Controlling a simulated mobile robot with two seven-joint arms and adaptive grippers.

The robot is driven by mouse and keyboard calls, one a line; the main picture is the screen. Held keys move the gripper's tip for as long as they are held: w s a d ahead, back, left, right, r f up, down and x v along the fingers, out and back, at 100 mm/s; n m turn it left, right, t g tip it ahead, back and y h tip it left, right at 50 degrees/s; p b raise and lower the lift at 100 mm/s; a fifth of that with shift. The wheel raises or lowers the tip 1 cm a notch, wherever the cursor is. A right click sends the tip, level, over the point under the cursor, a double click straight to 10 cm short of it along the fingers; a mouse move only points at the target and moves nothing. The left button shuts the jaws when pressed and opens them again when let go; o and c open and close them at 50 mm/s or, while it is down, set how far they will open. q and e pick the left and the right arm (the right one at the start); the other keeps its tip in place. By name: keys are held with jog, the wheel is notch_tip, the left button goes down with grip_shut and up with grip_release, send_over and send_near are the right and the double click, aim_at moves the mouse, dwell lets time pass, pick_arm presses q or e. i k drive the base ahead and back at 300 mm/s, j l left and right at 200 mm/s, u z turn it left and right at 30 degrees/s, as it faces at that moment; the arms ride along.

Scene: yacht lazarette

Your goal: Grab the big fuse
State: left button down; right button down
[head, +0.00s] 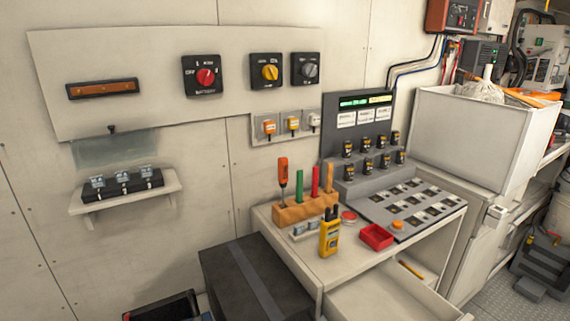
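I cannot tell for certain which thing is the big fuse. A small wall shelf (128,199) at the left carries a black block (124,188) with several grey-topped pieces on it, too small to make out. Above it, a dark holder with a long orange-brown bar (102,89) is fixed on a pale wall panel. Several small black cylinders with orange labels (366,162) stand in two rows on a stepped grey rack on the bench. Neither of my grippers is in view.
The bench (333,267) holds a wooden tool block (305,209), a yellow meter (329,236), a red tray (376,237) and a sloped grey panel. A drawer (385,300) stands open below. A black strapped box (245,275) sits left of it. Rotary switches (205,77) are on the wall.

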aim_at(145, 171)
jog(key=j+u, duration=0.2)
jog(key=j, duration=0.2)
jog(key=i+j+u, duration=0.15)
jog(key=j, duration=0.25)
jog(key=j+u, duration=0.2)
jog(key=j, duration=0.2)
jog(key=i, duration=0.05)
